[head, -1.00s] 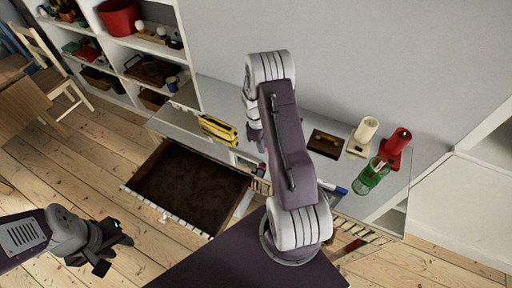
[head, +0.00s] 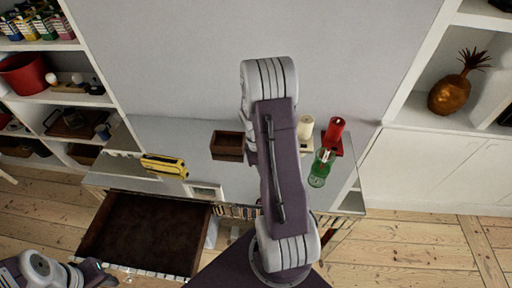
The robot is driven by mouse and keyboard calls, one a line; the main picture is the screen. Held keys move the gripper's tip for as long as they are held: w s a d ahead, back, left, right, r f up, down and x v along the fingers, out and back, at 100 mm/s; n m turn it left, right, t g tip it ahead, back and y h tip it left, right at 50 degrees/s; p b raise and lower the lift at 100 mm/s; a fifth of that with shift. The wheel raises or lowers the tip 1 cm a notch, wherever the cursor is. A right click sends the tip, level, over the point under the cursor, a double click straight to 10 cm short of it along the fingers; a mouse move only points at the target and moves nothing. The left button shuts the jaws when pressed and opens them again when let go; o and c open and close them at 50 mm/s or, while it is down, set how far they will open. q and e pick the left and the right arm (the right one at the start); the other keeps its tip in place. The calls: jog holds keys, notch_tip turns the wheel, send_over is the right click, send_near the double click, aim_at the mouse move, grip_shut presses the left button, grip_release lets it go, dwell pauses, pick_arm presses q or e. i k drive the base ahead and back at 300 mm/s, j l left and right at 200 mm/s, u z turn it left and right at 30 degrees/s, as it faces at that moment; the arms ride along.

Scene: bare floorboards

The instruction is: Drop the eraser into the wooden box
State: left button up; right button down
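The wooden box (head: 227,146) is a small, dark brown, open box on the grey desk top, just left of my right arm. I cannot make out an eraser in this view. My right arm rises through the middle and covers part of the desk; its gripper is hidden behind the arm. My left gripper (head: 98,275) is at the bottom left edge, in front of the open drawer and far from the box. It is partly cut off, and its fingers are too unclear to read.
A yellow object (head: 164,166) lies on the desk's left part. An open, dark-lined drawer (head: 145,232) juts out below. A cream candle (head: 305,128), a red object (head: 334,131) and a green bottle (head: 321,168) stand right of my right arm. A wall rises behind the desk.

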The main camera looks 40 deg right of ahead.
aim_at(233, 145)
jog(key=z, duration=1.15)
jog(key=i+l+u, duration=0.15)
jog(key=u, duration=0.25)
jog(key=i+l+u, duration=0.1)
jog(key=u, duration=0.3)
jog(key=l+u, duration=0.25)
jog(key=u, duration=0.15)
jog(key=i+l+u, duration=0.1)
jog(key=l+u, duration=0.15)
jog(key=u, duration=0.15)
